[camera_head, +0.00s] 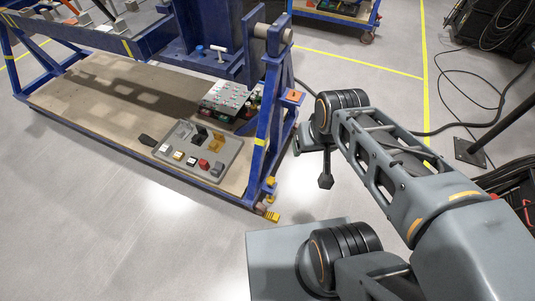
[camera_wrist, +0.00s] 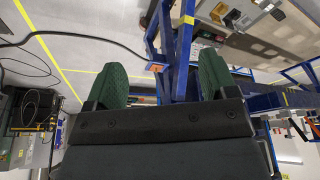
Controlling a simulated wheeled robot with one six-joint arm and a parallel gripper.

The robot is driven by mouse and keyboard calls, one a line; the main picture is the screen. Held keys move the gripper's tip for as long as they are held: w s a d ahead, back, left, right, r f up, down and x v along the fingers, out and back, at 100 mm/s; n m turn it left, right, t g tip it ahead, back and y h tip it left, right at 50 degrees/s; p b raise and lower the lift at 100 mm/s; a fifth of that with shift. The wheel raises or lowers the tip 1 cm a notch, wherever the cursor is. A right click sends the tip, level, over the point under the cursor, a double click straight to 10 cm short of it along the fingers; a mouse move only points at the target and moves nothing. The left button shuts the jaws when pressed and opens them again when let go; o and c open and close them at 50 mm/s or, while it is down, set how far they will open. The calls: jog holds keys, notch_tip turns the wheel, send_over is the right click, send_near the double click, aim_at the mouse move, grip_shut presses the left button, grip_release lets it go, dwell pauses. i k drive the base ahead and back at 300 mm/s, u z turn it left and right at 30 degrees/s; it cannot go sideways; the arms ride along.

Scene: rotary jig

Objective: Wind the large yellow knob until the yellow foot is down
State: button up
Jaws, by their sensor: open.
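The blue jig frame (camera_head: 270,125) has a slanted right leg. A small yellow knob-like part (camera_head: 270,182) sits low on that leg, and a yellow foot (camera_head: 272,216) is at its bottom end. I cannot tell whether the foot touches the floor. My gripper (camera_wrist: 162,78) is open and empty, its two green fingers spread wide. In the wrist view the blue frame (camera_wrist: 182,50) shows beyond and between the fingers. In the head view my arm reaches to the right of the leg. The yellow knob and foot are not clearly visible in the wrist view.
An orange tag (camera_head: 292,97) sticks out from the leg. Black cables (camera_head: 470,75) and a dark stand (camera_head: 470,150) are on the right. The floor in front is clear.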

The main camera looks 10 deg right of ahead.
aim_at(270, 181)
jog(key=u, duration=2.35)
jog(key=k, duration=1)
jog(key=z, duration=1.25)
jog(key=i, duration=1)
